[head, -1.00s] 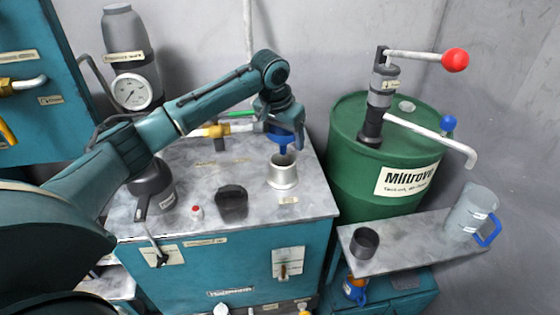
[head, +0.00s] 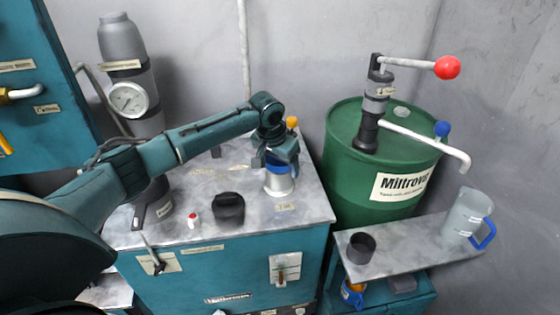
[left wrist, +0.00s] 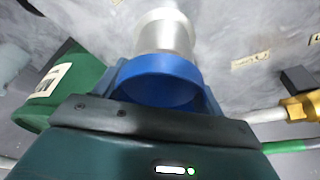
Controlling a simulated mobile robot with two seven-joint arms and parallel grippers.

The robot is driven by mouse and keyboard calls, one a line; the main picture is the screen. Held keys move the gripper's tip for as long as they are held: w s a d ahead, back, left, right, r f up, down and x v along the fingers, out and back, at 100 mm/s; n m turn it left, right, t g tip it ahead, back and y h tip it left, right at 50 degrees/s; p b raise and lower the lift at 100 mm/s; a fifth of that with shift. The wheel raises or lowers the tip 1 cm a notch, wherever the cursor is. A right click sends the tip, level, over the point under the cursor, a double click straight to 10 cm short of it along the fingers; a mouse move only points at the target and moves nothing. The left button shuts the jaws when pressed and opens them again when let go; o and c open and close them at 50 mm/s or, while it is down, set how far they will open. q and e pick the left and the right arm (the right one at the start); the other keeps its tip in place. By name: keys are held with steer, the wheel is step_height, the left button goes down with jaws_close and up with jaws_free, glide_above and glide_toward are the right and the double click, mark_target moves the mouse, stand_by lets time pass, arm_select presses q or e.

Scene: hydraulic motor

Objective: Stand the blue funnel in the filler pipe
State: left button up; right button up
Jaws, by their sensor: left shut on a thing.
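My left gripper (head: 281,160) is shut on the blue funnel (head: 276,169) directly over the metal filler pipe (head: 279,186) on the tank top. The funnel looks upright, and its spout is not visible. The funnel's lower part overlaps the pipe mouth in the head view; the contact itself is hidden. In the left wrist view the funnel's wide rim (left wrist: 160,66) sits between the fingers, with the silver pipe (left wrist: 167,36) just beyond it. My right gripper is not in view.
A black cap-like piece (head: 229,208) and a small red-topped item (head: 193,220) lie left of the pipe. A green drum (head: 345,175) with a hand pump stands to the right. A shelf holds a dark cup (head: 361,247) and a clear jug (head: 468,215).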

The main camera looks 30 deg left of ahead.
arm_select(q)
steer(key=o, duration=1)
steer(key=shift+c, duration=0.2)
steer(key=shift+r, duration=0.15)
steer(key=v, duration=1.2)
steer(key=shift+r, duration=0.2)
